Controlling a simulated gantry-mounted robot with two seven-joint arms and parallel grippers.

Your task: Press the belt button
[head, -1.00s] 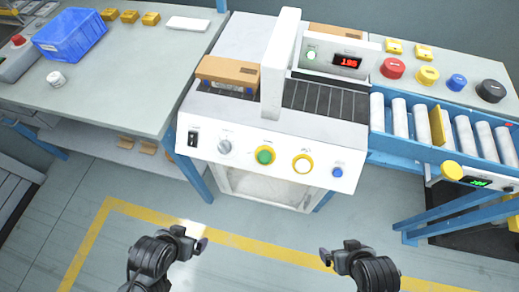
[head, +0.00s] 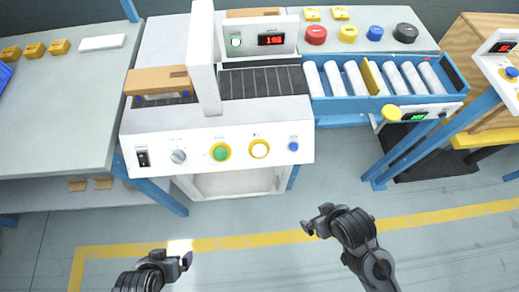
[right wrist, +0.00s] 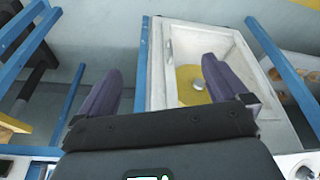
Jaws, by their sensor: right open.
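The white belt machine's front panel (head: 220,150) carries a black rocker switch (head: 143,157), a grey knob (head: 178,156), a green button in a yellow ring (head: 221,152), a white button in a yellow ring (head: 260,149) and a small blue button (head: 293,146). Their labels are too small to read, so I cannot tell which is the belt button. My right gripper (head: 318,220) is open and empty, in front of and below the panel's right end. Its spread fingers (right wrist: 162,85) show in the right wrist view. My left gripper (head: 178,263) is low, apart from the panel; its opening is unclear.
A cardboard box (head: 160,80) sits at the left end of the dark belt (head: 260,82). A blue roller conveyor (head: 385,105) with a yellow button (head: 391,113) adjoins on the right. A grey table (head: 70,110) stands left. The floor before the machine is clear.

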